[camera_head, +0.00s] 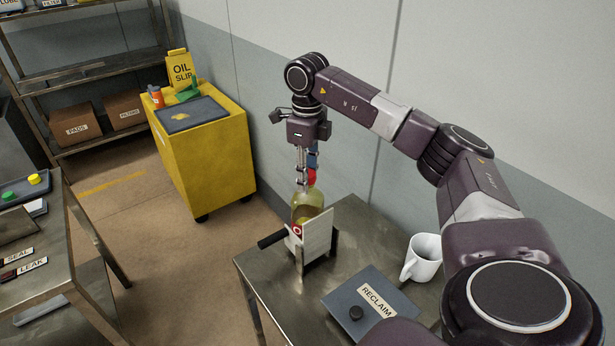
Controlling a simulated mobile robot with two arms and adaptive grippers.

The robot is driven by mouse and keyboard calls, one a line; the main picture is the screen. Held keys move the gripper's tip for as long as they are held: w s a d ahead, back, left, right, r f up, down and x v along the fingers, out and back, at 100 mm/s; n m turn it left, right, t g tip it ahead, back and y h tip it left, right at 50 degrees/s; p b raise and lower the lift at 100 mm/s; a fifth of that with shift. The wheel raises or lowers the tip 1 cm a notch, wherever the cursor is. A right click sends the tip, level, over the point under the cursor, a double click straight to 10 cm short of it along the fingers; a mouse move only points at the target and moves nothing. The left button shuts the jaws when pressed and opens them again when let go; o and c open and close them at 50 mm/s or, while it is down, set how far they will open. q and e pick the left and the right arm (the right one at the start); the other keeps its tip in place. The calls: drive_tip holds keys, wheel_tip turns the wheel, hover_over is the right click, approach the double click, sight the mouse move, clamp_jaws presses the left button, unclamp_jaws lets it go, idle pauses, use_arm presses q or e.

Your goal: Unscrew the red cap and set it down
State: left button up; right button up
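The red cap (312,177) sits on top of a yellowish, see-through bottle (306,204). The bottle stands upright in a white-faced holder (318,234) with a black handle, on a metal table. My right gripper (307,178) points straight down from above, with its fingers at the cap. One finger covers the cap's left side. I cannot tell whether the fingers press on the cap or stand apart from it. My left gripper is out of view.
On the metal table (354,206), a grey RECLAIM panel (357,289) with a black knob lies in front, and a white mug (426,256) stands at right. A yellow cabinet (207,163) stands behind, left. A workbench (53,249) is at far left, with open floor between.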

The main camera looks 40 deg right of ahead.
drive_tip(key=shift+c, duration=1.1)
drive_tip(key=n, duration=1.2)
drive_tip(key=o, duration=0.7)
drive_tip(key=m, duration=0.5)
drive_tip(key=shift+m, duration=0.4)
drive_tip(key=m, duration=0.6)
